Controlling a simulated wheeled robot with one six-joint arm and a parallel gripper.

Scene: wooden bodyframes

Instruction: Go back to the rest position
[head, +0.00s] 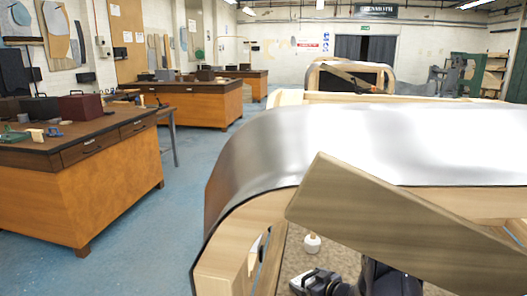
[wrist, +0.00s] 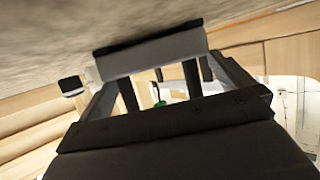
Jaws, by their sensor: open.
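My gripper (head: 316,283) shows at the bottom of the head view, inside the wooden bodyframe (head: 222,268), below a slanted wooden board that hides part of my arm. In the wrist view my gripper (wrist: 150,85) fills the middle, and its jaws are open. I see nothing held between them, though the dark gripper parts hide some of the space. A small green thing (wrist: 157,102) shows through the gap beyond.
The slanted board (head: 400,220) and curved metal panel (head: 340,135) enclose my arm from above. A small white round object (head: 312,243) is near my gripper. Wooden desks (head: 100,185) stand to the left, with open blue floor (head: 185,220) between. Another bodyframe (head: 350,75) is behind.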

